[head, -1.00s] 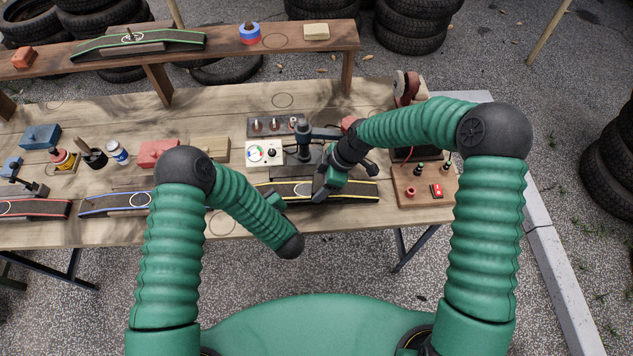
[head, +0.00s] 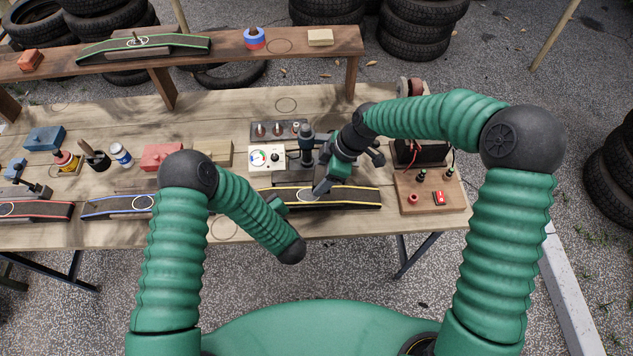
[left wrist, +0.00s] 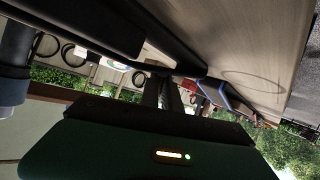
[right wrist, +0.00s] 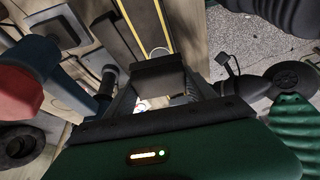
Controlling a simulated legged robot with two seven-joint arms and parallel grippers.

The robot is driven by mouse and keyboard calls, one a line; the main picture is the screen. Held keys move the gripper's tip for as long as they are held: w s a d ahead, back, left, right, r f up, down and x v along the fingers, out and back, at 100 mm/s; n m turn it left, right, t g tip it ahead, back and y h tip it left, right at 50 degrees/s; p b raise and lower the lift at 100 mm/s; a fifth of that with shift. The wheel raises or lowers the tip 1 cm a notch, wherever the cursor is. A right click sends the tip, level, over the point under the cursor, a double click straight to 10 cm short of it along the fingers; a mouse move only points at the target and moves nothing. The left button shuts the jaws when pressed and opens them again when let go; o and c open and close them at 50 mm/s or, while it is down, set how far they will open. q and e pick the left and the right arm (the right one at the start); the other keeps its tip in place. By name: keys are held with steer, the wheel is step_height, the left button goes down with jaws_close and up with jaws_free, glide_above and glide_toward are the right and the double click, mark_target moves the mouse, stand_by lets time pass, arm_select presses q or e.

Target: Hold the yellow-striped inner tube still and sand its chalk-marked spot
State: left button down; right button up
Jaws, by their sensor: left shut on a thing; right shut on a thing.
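The yellow-striped inner tube (head: 355,197) lies flat-topped along the front of the bench, dark with yellow edges. Its pale chalk mark (head: 304,194) shows near the middle, partly hidden by my right gripper. My right gripper (head: 322,187) points down at the tube just right of the mark. In the right wrist view it is shut on a dark block (right wrist: 158,76) over the striped tube (right wrist: 128,30); I cannot tell whether the block touches it. My left gripper (head: 279,209) is at the tube's left front end, shut on it, its fingertips mostly hidden by my arm.
A white gauge box (head: 264,158) and a dark clamp post (head: 306,145) stand behind the tube. A wooden switch board (head: 430,195) is at right. A blue-striped tube (head: 115,205), a red block (head: 160,156) and bottles lie left. The bench front edge is close.

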arm_select(q)
steer(key=c, duration=1.5)
jaws_free()
